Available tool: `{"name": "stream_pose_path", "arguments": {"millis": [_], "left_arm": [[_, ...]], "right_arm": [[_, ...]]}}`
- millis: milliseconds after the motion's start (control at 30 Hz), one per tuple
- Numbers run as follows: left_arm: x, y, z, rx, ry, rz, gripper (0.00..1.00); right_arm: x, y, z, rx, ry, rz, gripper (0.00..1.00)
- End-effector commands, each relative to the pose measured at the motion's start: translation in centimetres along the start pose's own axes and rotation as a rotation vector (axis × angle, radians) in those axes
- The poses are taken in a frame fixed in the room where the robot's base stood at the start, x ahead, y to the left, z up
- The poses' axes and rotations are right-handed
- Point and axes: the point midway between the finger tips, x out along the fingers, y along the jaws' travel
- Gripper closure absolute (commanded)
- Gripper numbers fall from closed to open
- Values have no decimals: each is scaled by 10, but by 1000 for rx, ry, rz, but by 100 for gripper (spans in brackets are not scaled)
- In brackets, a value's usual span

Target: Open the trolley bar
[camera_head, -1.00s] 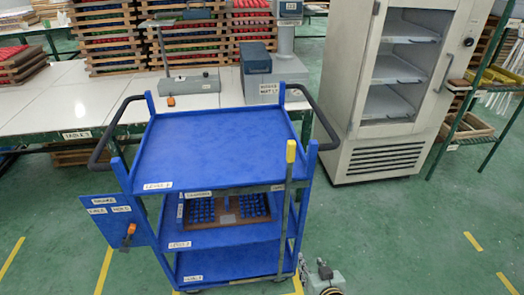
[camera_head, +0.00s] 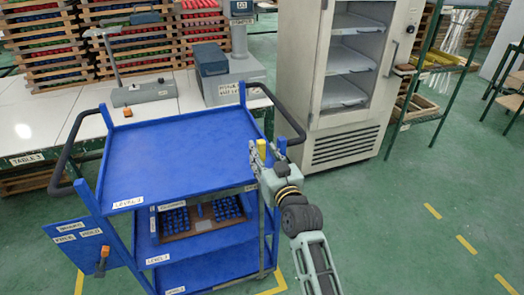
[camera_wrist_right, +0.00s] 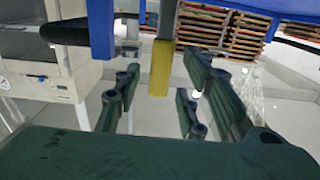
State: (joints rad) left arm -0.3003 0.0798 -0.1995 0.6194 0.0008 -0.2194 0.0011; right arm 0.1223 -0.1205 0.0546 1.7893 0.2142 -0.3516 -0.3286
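The blue trolley (camera_head: 178,152) stands in front of the white table, with three levels. Its bar is at the front right corner, and the bar's yellow end (camera_head: 262,147) shows at the top. My right gripper (camera_head: 266,152) is at this yellow end, with its arm coming from the lower right. In the right wrist view the yellow end (camera_wrist_right: 161,70) lies between the spread fingers, with gaps on both sides. The right gripper is open. It hides part of the bar in the head view. My left gripper is in neither view.
A tray with blue pieces (camera_head: 201,217) lies on the middle level. A black handle (camera_head: 284,115) curves out near my right gripper. A white cabinet (camera_head: 345,148) stands behind on the right. The green floor at right is mostly clear.

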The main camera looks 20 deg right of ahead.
Motion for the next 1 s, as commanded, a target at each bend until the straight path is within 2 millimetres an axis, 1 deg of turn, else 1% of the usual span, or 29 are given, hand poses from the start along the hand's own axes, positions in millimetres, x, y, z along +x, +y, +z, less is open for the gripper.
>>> {"name": "stream_pose_path", "arguments": {"millis": [33,133,400,467,833,1000], "left_arm": [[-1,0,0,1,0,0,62],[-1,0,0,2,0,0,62],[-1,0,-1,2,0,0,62],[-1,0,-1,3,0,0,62],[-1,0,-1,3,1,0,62],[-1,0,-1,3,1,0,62]], "right_arm": [[5,0,-1,1,1,0,62],[10,0,0,1,0,0,62],[12,0,0,1,0,0,62],[12,0,0,1,0,0,67],[12,0,0,1,0,0,99],[12,0,0,1,0,0,100]]}}
